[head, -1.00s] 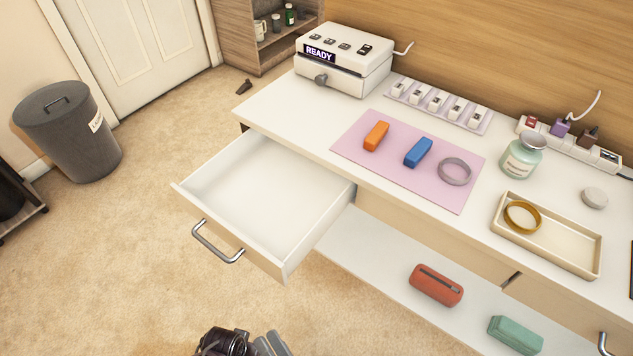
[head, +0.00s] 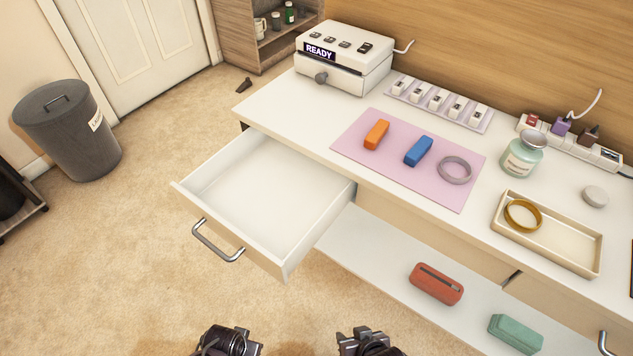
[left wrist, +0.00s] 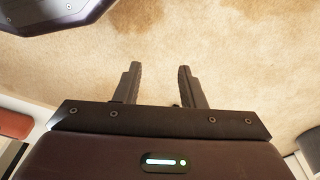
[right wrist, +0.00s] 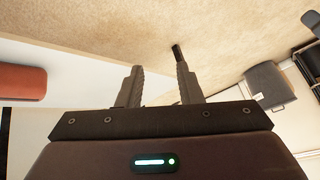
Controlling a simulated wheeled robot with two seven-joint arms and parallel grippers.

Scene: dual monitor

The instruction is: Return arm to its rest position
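My right gripper (right wrist: 159,68) is open and empty in the right wrist view, its fingers apart over the floor. In the head view, part of my right gripper (head: 367,343) shows at the bottom edge, its fingertips not visible. My left gripper (left wrist: 158,67) is also open and empty, with bare carpet beyond its fingers. Part of my left arm's end (head: 228,342) shows at the bottom edge of the head view, left of the right one. Both are in front of the desk, apart from the open drawer (head: 285,262).
The empty drawer juts out from the desk (head: 290,115). A red case (head: 436,284) and green case (head: 515,334) lie on the low shelf. A pink mat (head: 345,150), a tray (head: 560,256) and a jar (head: 522,158) are on the desk.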

